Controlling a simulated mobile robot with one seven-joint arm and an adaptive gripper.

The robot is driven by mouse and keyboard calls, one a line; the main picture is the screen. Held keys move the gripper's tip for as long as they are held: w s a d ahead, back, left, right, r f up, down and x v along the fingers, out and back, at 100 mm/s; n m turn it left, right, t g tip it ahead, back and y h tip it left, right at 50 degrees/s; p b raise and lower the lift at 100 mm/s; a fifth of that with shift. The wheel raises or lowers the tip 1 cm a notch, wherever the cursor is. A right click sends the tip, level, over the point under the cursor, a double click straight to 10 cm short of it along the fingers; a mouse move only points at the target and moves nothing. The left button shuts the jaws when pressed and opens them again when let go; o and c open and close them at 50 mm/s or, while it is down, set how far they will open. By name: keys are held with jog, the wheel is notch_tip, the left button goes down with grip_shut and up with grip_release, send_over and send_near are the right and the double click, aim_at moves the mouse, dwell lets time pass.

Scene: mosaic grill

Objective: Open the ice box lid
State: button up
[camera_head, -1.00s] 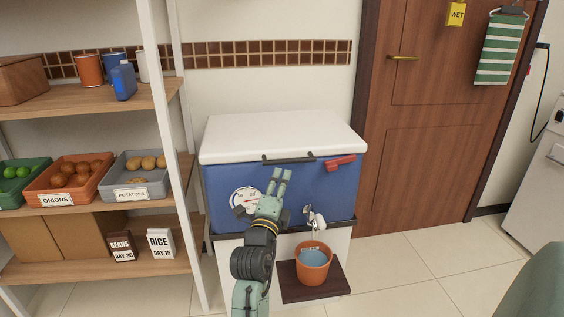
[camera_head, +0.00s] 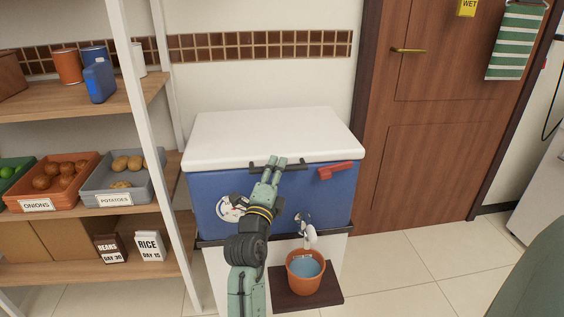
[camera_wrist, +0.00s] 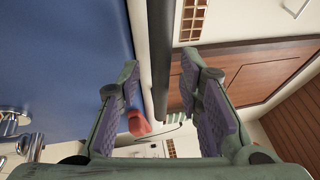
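The ice box (camera_head: 315,198) is blue with a white lid (camera_head: 265,137), and the lid is down on it. A dark bar handle (camera_head: 295,167) runs along the lid's front edge. My gripper (camera_head: 274,160) is at the handle, with its fingers covering the middle of the bar. In the wrist view my gripper (camera_wrist: 160,66) is open, and the dark handle (camera_wrist: 161,45) lies between the two fingers with gaps on both sides. A red latch (camera_head: 335,170) is on the front, right of the handle; it also shows in the wrist view (camera_wrist: 137,123).
A spigot (camera_head: 308,232) sticks out of the box front above an orange bucket (camera_head: 305,272). A round gauge (camera_head: 229,208) is left of my arm. Shelves with produce bins (camera_head: 115,190) stand at the left. A wooden door (camera_head: 425,130) is at the right.

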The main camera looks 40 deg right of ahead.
jog(key=shift+w+d+r, duration=0.1)
jog(key=shift+w+d, duration=0.15)
jog(key=shift+d, duration=0.15)
jog(key=shift+c, duration=0.4)
grip_shut()
dwell(0.5)
